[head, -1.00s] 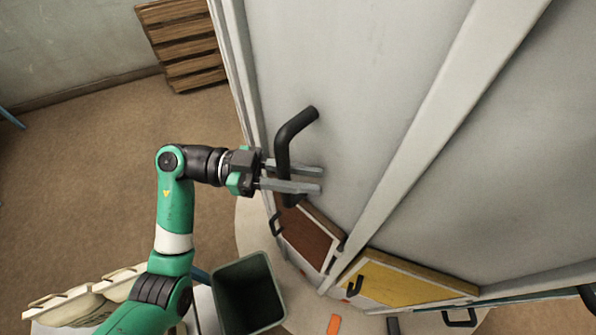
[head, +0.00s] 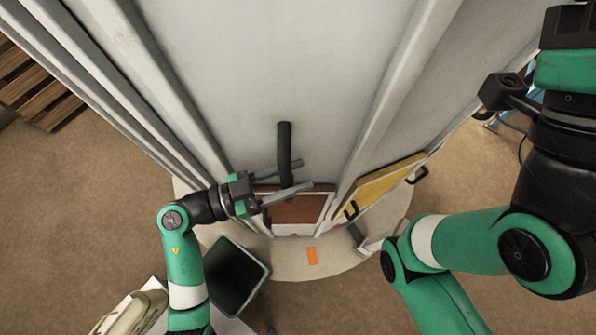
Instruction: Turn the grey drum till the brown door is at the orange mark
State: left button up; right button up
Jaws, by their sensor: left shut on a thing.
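The grey drum (head: 270,60) fills the upper middle of the head view, with raised vertical ribs. A black bar handle (head: 284,140) stands out from its wall. My left gripper (head: 289,178) is shut on the lower part of this handle, one finger on each side. The brown door (head: 303,210) is low on the drum, below the handle, partly covered by my left gripper. The orange mark (head: 312,256) lies on the pale base just in front of the brown door, slightly right of the door's middle. My right arm shows at the right, but its fingers do not.
A yellow door (head: 385,187) is on the drum face to the right. A dark open bin (head: 236,277) stands beside the base at the lower left, near sacks (head: 132,314). Slatted wood (head: 35,85) is at the upper left. Brown floor is clear at the left.

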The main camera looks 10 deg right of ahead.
pick_arm(q)
jog(key=o, duration=0.3)
jog(key=shift+w+a+r, duration=0.1)
jog(key=shift+w+a, duration=0.2)
jog(key=shift+a, duration=0.1)
jog(key=shift+o, duration=0.2)
jog(key=shift+d, duration=0.1)
jog(key=v, duration=1.1)
jog(key=shift+a+b, duration=0.3)
jog(key=shift+b, duration=0.15)
jog(key=shift+s, duration=0.1)
